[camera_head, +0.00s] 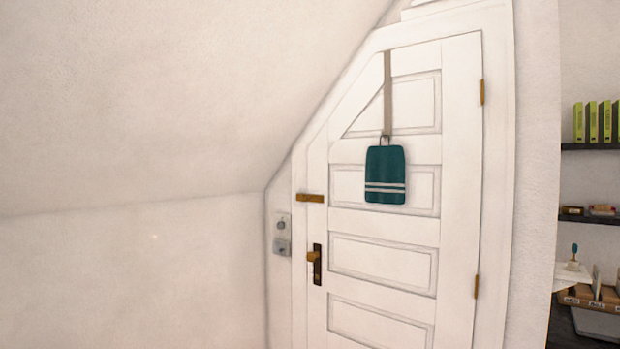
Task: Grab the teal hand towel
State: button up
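A teal hand towel (385,168) with two pale stripes near its lower edge hangs flat against a white panelled door (455,200). It hangs from a hook at the lower end of a long grey-beige strap (388,95) that runs down from the upper part of the door. The whole front of the towel shows, and nothing covers it. My gripper is not in view.
The door is shut, with a brass knob (313,257) and a brass latch (310,198) on its left side. A sloped ceiling (150,100) comes down at the left. Dark shelves (590,146) with green binders (592,122) and boxes stand at the right.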

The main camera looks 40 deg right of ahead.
aim_at(385, 172)
jog(key=i+z, duration=0.15)
jog(key=i, duration=0.35)
jog(key=i+j+z, duration=0.1)
jog(key=i, duration=0.4)
jog(key=i+j+z, duration=0.15)
jog(key=i, duration=0.35)
jog(key=i+j+z, duration=0.15)
jog(key=i+z, duration=0.15)
jog(key=z, duration=0.15)
jog(key=i+j+z, duration=0.25)
jog(key=z, duration=0.2)
jog(key=i+j+z, duration=0.2)
jog(key=z, duration=0.25)
jog(key=i+j+z, duration=0.1)
jog(key=j+z, duration=0.35)
